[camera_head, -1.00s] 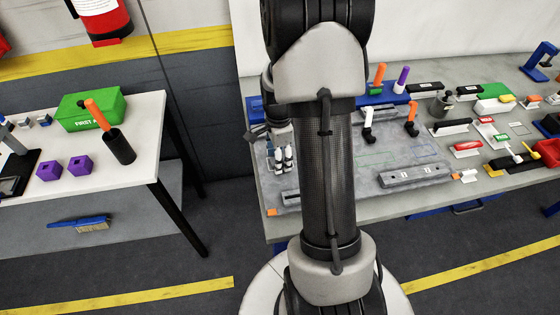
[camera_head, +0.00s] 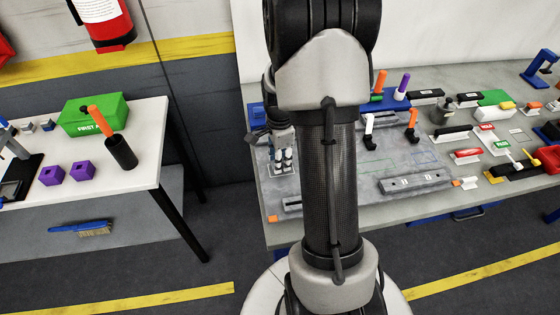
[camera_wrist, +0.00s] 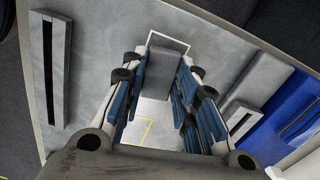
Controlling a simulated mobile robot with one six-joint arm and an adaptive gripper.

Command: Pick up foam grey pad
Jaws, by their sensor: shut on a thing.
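My gripper (camera_wrist: 160,85) points down over the grey work board (camera_wrist: 95,60) and is shut on a grey foam pad (camera_wrist: 162,72). The pad shows in the wrist view as a plain grey block between the two blue-lined fingers. A white outline on the board shows just beyond the pad. I cannot tell how far the pad is above the board. In the head view my gripper (camera_head: 283,159) is at the left part of the board, partly behind my arm, and the pad cannot be made out there.
A slotted grey bar (camera_wrist: 48,70) lies left in the wrist view; a blue part (camera_wrist: 297,115) is at right. In the head view a long grey block (camera_head: 415,182) lies on the board, with several tools on the bench to its right. A white table (camera_head: 150,135) stands left.

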